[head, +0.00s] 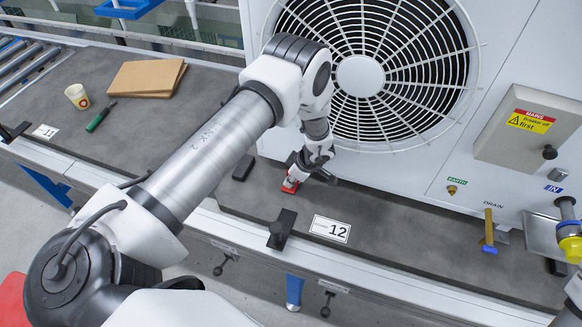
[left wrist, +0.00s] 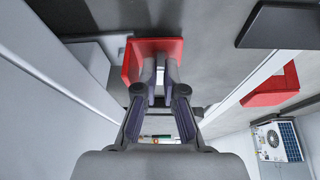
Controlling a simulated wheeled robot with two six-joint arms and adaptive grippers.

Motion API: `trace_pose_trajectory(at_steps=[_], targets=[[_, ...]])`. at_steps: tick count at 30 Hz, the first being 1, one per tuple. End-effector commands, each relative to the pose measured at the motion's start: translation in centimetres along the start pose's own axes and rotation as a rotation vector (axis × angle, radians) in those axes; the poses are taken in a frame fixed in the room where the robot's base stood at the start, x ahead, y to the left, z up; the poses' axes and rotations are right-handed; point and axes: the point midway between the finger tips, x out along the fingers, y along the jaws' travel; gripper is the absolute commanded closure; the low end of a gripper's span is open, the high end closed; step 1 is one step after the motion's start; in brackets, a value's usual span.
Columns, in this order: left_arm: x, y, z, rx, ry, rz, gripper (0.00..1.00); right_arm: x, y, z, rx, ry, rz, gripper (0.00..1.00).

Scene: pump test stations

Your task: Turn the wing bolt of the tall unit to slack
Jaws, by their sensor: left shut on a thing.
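The tall white unit (head: 545,60) with the round fan grille stands at the back of the bench. My left gripper (head: 294,182) is low in front of its lower left edge, at a small red bracket (head: 289,187). In the left wrist view the fingers (left wrist: 160,68) are nearly together and reach into the red bracket (left wrist: 140,46). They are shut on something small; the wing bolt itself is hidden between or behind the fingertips. My right gripper is not clearly in either view.
A black block (head: 243,167) and a black clamp (head: 281,229) stand near the gripper, beside the 12 label (head: 330,229).

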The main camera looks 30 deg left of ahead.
Motion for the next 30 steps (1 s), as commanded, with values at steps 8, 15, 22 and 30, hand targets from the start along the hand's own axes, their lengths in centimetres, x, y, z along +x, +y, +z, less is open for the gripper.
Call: trace_pose_trajectory(at_steps=[8,15,22,30], targets=[[0.0,0.0,-0.1,0.0,0.001,0.001,0.67,0.0,0.0,0.0,0.0,0.0,0.0,0.67],[-1.1,0.1,0.0,0.001,0.0,0.002,0.67,0.0,0.0,0.0,0.0,0.0,0.0,0.67],[-6.5,0.1,-0.1,0.0,0.001,0.005,0.67,0.0,0.0,0.0,0.0,0.0,0.0,0.67],[-11.6,0.1,-0.1,-0.001,0.001,0.001,0.67,0.0,0.0,0.0,0.0,0.0,0.0,0.67]])
